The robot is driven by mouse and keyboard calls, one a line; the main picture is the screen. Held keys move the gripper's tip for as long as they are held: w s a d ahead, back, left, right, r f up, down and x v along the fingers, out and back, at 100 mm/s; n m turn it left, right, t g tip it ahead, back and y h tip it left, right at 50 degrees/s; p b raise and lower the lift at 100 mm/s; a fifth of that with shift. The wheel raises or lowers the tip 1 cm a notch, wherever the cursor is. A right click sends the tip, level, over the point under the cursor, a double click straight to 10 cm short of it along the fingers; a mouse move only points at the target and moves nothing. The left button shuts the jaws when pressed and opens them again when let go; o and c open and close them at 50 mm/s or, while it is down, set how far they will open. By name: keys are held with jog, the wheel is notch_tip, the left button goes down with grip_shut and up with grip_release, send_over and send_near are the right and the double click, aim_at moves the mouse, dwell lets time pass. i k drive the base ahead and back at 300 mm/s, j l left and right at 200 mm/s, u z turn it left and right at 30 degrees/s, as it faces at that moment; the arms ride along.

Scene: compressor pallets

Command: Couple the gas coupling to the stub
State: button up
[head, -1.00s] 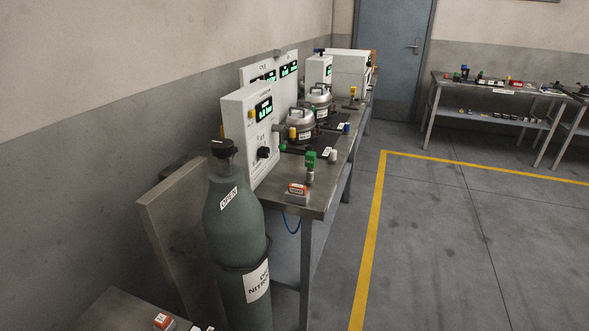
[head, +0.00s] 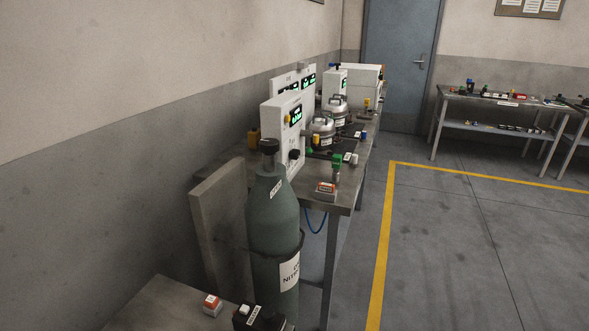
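My gripper is not in the head view. A blue hose (head: 316,222) hangs below the bench edge. Two silver compressor pots (head: 322,128) sit farther back, with small green and yellow fittings beside the nearer one. I cannot tell which small part is the stub.
A grey-green nitrogen cylinder (head: 272,215) stands in front of the bench end, beside an upright panel (head: 219,215). A low table (head: 165,300) is at the bottom left. The floor right of the yellow line (head: 384,240) is clear. Another bench (head: 500,98) stands at the back right.

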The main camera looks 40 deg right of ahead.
aim_at(336, 163)
jog(key=i+l+u, duration=0.1)
jog(key=l+u, duration=0.3)
jog(key=l, duration=0.85)
jog(key=k+l+u, duration=0.1)
jog(key=l+u, duration=0.3)
jog(key=l, duration=0.8)
jog(key=k+l, duration=0.1)
jog(key=l, duration=1.5)
jog(key=k+l, duration=0.15)
jog(key=l, duration=0.65)
